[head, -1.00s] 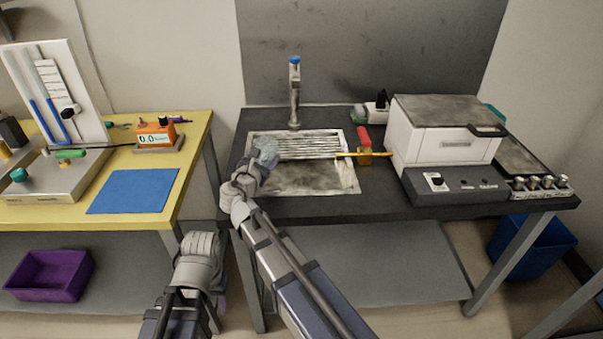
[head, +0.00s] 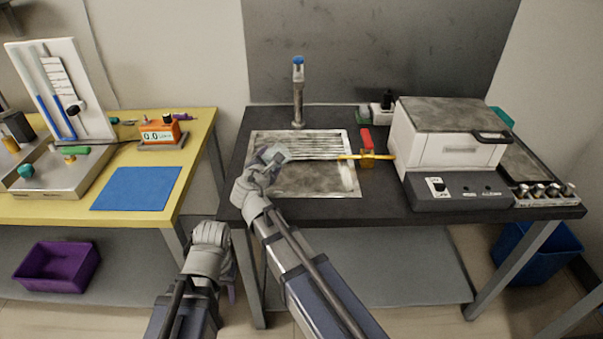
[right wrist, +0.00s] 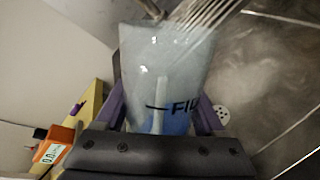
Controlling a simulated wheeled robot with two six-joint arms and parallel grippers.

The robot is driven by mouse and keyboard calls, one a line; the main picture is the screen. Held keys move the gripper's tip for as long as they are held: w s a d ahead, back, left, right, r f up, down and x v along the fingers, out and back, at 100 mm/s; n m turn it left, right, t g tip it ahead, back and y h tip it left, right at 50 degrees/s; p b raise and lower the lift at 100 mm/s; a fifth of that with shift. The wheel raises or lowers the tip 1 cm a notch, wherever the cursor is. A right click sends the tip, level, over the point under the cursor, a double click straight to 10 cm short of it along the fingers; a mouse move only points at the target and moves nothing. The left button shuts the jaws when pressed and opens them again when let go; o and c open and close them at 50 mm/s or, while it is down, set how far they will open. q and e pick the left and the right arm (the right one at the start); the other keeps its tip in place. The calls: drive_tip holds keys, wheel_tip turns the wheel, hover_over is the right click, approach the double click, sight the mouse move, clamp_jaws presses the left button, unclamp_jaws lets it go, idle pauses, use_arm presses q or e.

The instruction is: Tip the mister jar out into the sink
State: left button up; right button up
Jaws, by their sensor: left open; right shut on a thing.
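The sink (head: 305,180) is a metal basin set into the dark counter, with a ribbed part at its back. The mister jar (head: 277,153) is small and greyish over the sink's left side, tilted to the right. In the right wrist view the translucent jar (right wrist: 165,65) has dark lettering and a blue part near its lower end. My right gripper (head: 264,163) is shut on it; its purple fingers (right wrist: 160,112) stand at both sides. I cannot make out whether anything is leaving the jar. My left gripper (head: 230,285) hangs low before the counter, open and mostly hidden by its wrist.
A tap (head: 298,95) stands behind the sink. A yellow stick, a red-and-yellow item (head: 367,150) and a white machine (head: 450,145) are to the right. The yellow table (head: 60,208) at left bears a blue mat (head: 137,188) and an orange meter (head: 160,133). A drain (right wrist: 222,115) shows in the sink.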

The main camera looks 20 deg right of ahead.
use_arm(q)
drive_tip(key=shift+d+r+p, duration=0.15)
drive_tip(key=shift+r+p, duration=0.2)
use_arm(e)
drive_tip(key=shift+a+r+m, duration=0.15)
drive_tip(key=shift+r+m, duration=0.05)
drive_tip(key=shift+m, duration=0.1)
use_arm(q)
drive_tip(key=shift+w+d, duration=0.15)
drive_tip(key=shift+d, duration=0.25)
use_arm(e)
drive_tip(key=shift+a+f+m+y, duration=0.1)
drive_tip(key=shift+f+m+y, duration=0.2)
drive_tip(key=shift+m+y, duration=0.25)
use_arm(q)
drive_tip(key=shift+w+d+r+p, duration=0.1)
drive_tip(key=shift+d+r+p, duration=0.4)
drive_tip(key=shift+r+p, duration=0.35)
use_arm(e)
drive_tip(key=shift+r+m+y, duration=0.5)
drive_tip(key=shift+m+y, duration=0.05)
drive_tip(key=shift+m, duration=0.1)
